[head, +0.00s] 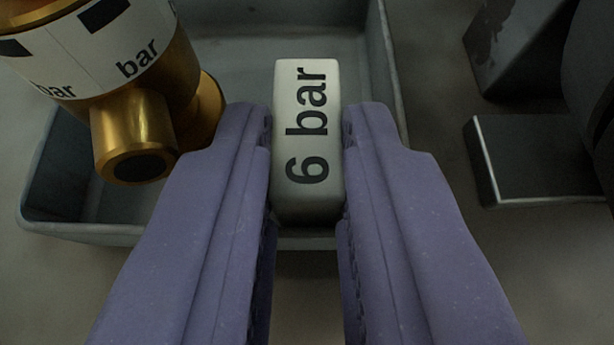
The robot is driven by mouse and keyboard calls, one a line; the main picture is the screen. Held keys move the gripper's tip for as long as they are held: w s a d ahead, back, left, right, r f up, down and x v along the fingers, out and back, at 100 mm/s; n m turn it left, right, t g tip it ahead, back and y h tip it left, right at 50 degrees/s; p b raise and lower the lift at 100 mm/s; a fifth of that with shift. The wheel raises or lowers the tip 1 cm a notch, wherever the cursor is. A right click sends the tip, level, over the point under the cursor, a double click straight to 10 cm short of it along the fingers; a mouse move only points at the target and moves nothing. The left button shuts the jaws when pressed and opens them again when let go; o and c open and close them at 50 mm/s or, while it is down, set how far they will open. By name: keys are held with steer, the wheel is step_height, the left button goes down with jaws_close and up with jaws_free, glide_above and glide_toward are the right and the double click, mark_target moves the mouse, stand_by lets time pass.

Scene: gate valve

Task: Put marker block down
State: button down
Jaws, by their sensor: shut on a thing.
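The marker block (306,205) is a white block with rounded edges and "6 bar" in dark letters on its face. My gripper (307,135) has purple fingers, one on each side of the block, and is shut on it. The block and fingertips show in front of a grey tray (75,232), over its near right part. I cannot tell how high the block is above the tray or whether it touches it.
A brass fitting (145,125) with a white "bar" label stands at the upper left, close to my left finger, overlapping the tray. A dark metal block (545,155) and larger dark parts (520,45) are at the right. Bare grey floor (440,90) shows between them and the tray.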

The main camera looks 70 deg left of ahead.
steer(key=c, duration=1.3)
jaws_free()
steer(key=shift+f, duration=0.1)
steer(key=p+v, duration=0.3)
steer(key=v, duration=0.9)
steer(key=shift+s, duration=0.1)
